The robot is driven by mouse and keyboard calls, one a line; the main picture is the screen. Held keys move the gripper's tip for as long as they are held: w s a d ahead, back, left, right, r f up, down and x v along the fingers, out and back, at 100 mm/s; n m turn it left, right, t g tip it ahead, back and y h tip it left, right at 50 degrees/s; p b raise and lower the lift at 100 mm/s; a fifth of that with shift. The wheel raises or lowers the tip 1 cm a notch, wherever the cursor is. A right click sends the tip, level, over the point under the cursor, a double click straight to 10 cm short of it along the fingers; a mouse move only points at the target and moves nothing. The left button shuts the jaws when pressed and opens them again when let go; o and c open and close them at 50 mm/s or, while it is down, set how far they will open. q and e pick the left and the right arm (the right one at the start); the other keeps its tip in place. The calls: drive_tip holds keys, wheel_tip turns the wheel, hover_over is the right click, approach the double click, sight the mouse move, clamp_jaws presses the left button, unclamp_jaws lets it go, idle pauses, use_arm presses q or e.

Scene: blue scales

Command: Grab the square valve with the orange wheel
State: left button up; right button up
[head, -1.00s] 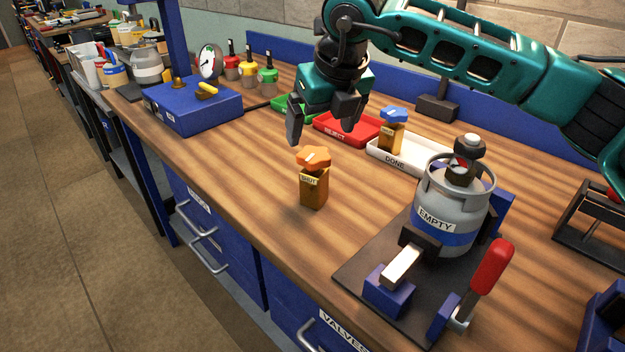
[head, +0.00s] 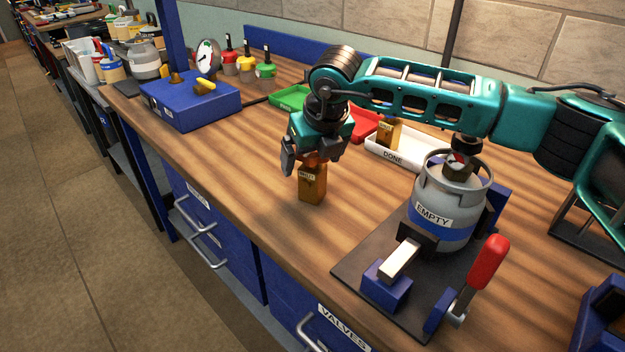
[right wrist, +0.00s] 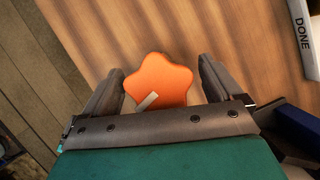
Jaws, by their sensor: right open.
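The square valve (head: 312,186) stands upright on the wooden workbench, its brass body showing below my right gripper. Its orange wheel is mostly hidden by the gripper in the head view. In the right wrist view the orange wheel (right wrist: 160,80) shows whole, star-shaped, between the two fingers. My right gripper (head: 312,162) is open, pointing down, with a finger on either side of the wheel. A gap shows beside the wheel at each finger. My left gripper is not in view.
A grey cylinder marked EMPTY (head: 446,205) stands on a dark plate with a red-handled clamp (head: 488,262). Behind are a white DONE tray (head: 385,154) holding another brass valve (head: 386,134), a red tray (head: 364,124) and a green tray (head: 290,97). A blue gauge box (head: 190,103) sits left.

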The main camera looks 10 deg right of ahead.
drive_tip(key=shift+r, duration=0.1)
clamp_jaws()
idle(0.7)
